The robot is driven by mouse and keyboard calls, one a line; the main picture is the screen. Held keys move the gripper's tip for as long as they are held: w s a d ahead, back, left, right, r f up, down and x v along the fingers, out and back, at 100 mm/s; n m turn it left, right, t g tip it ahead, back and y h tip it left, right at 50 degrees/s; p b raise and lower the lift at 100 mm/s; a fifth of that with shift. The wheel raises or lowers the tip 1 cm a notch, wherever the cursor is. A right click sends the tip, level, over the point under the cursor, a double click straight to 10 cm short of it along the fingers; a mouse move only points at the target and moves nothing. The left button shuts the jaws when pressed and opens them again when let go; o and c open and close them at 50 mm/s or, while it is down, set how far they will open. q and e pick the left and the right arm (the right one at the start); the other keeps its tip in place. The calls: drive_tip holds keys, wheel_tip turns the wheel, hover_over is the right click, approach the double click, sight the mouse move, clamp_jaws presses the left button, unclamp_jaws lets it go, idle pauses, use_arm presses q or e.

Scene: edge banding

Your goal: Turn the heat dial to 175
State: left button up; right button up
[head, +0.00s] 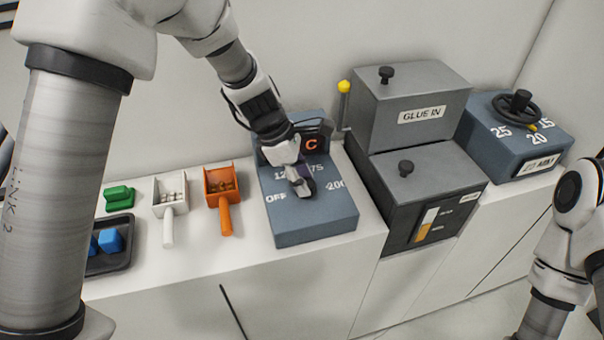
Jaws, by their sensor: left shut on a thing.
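The heat dial box (315,222) is a blue-grey block on the white counter, marked OFF, a partly covered 12-something, 175 and 200. A dark display with an orange C (311,145) stands at its back. My left gripper (302,186) comes down from above and is shut on the dial at the middle of the box top. The gripper covers most of the dial, so I cannot tell where its pointer stands. My right arm shows at the right edge; its gripper is out of view.
Left of the box are an orange scoop (224,200), a white scoop (168,212), a green block (119,197) and a dark tray (110,262) with blue pieces. To the right stand the GLUE IN machine (411,110) and a blue box with a handwheel (520,103).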

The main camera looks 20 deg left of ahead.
use_arm(q)
drive_tip(key=shift+s+m+g+p, duration=0.1)
drive_tip(key=shift+m+g+p, duration=0.5)
drive_tip(key=shift+m+p, duration=0.55)
drive_tip(key=m+g+p, duration=0.1)
drive_tip(key=m, duration=0.2)
drive_tip(key=shift+p, duration=0.35)
drive_tip(key=shift+w+d+f+m+g+p, duration=0.1)
drive_tip(key=shift+m+g+p, duration=0.2)
drive_tip(key=shift+m, duration=0.35)
drive_tip(key=shift+w+m+g+p, duration=0.1)
drive_tip(key=shift+m+g+p, duration=0.1)
drive_tip(key=shift+m+p, duration=0.3)
drive_tip(key=shift+f+m+g+y+p, duration=0.1)
drive_tip(key=shift+m+g+y+p, duration=0.3)
drive_tip(key=shift+m, duration=0.8)
drive_tip(key=shift+w, duration=0.1)
drive_tip(key=o, duration=1.2)
drive_tip(key=shift+c, duration=0.2)
drive_tip(key=shift+w, duration=0.1)
